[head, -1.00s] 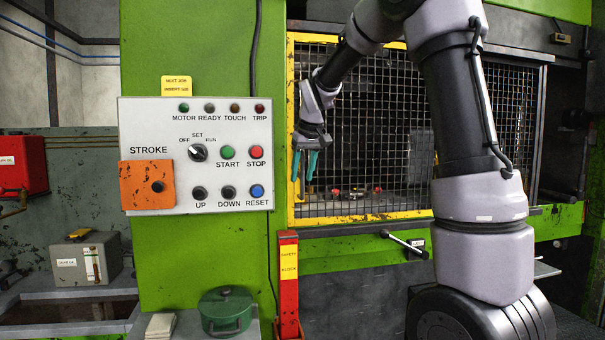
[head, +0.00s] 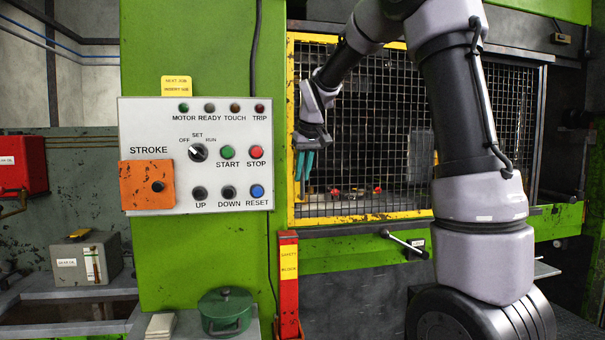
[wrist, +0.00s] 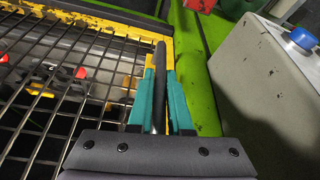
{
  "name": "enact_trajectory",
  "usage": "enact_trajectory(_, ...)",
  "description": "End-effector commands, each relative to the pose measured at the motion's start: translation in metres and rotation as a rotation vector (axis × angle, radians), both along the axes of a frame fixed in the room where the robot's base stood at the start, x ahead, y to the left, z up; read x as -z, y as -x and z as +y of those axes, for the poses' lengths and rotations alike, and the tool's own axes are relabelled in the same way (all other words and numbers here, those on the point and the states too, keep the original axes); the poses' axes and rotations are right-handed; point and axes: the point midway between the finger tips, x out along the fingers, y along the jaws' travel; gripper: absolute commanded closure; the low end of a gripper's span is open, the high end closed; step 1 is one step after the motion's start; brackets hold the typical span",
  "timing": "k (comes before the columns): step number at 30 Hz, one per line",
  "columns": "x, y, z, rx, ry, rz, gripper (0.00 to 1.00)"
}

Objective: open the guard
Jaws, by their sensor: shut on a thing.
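The guard (head: 365,215) is a black wire mesh panel in a yellow frame, across the front of the green press. It looks closed. In the wrist view its mesh and yellow frame (wrist: 110,18) fill the left side. A dark upright bar handle (wrist: 160,75) stands along the yellow frame edge. My gripper (head: 304,165) is at the guard's left edge with its teal fingers pointing down. In the wrist view my gripper (wrist: 161,95) has one teal finger on each side of the bar and is shut on it.
The grey control panel (head: 225,118) with buttons stands close to the left of my gripper; its side and blue button (wrist: 302,38) show in the wrist view. A red safety block (head: 289,285) stands below. Red knobs (head: 335,193) show behind the mesh.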

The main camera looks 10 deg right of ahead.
Motion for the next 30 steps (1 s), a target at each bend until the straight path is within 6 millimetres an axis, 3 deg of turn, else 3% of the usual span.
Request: enact_trajectory(30,-0.0012,-0.0005,-0.0066,0.002,0.0,-0.003,1.0)
